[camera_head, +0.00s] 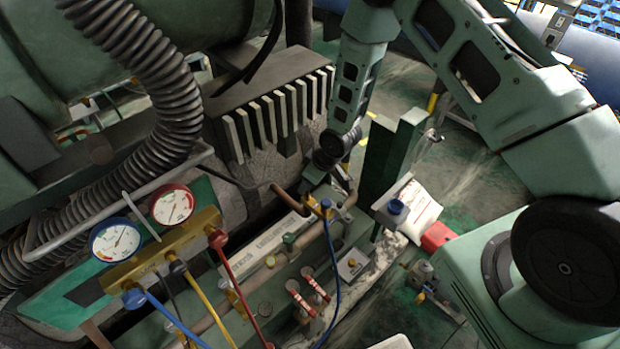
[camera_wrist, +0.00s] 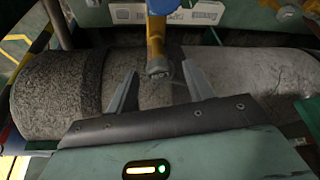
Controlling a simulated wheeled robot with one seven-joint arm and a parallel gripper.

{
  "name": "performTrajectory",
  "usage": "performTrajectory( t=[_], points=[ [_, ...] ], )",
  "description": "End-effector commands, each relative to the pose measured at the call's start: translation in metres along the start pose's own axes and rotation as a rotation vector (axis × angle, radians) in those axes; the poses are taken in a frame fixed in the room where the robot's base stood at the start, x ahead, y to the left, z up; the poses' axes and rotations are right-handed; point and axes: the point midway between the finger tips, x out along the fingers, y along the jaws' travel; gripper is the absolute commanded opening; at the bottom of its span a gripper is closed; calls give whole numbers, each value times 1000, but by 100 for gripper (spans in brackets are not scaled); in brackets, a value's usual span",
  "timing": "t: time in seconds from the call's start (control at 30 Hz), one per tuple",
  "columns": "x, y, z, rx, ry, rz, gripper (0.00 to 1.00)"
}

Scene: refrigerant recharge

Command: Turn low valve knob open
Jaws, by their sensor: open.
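A gauge manifold with a brass body (camera_head: 165,250) stands at the lower left of the head view, under a blue gauge (camera_head: 115,240) and a red gauge (camera_head: 171,204). A blue knob (camera_head: 134,297) is at its left end and a red knob (camera_head: 217,238) at its right end. A yellow fitting with a blue part (camera_head: 326,207) sits on the pipework with a blue hose. My gripper (camera_head: 316,190) is close by it, away from the manifold. In the wrist view my gripper (camera_wrist: 160,80) is open, with a yellow-and-blue fitting (camera_wrist: 156,48) ahead between the fingers, apparently untouched.
A finned grey block (camera_head: 270,95) and a ribbed hose (camera_head: 150,70) stand above the manifold. A thick insulated pipe (camera_wrist: 50,90) crosses the wrist view.

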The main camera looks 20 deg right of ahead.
Motion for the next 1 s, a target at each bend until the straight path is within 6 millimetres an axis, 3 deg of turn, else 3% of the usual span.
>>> performTrajectory(
  t=[0.13, 0.17, 0.3, 0.67, 1.0],
  points=[
    [0, 0, 0, 0, 0, 0, 52],
    [0, 0, 0, 0, 0, 0, 46],
    [0, 0, 0, 0, 0, 0, 8],
    [0, 1, 0, -30, 0, -13, 7],
    [-1, 4, 0, -227, 2, -96, 7]
  ],
)
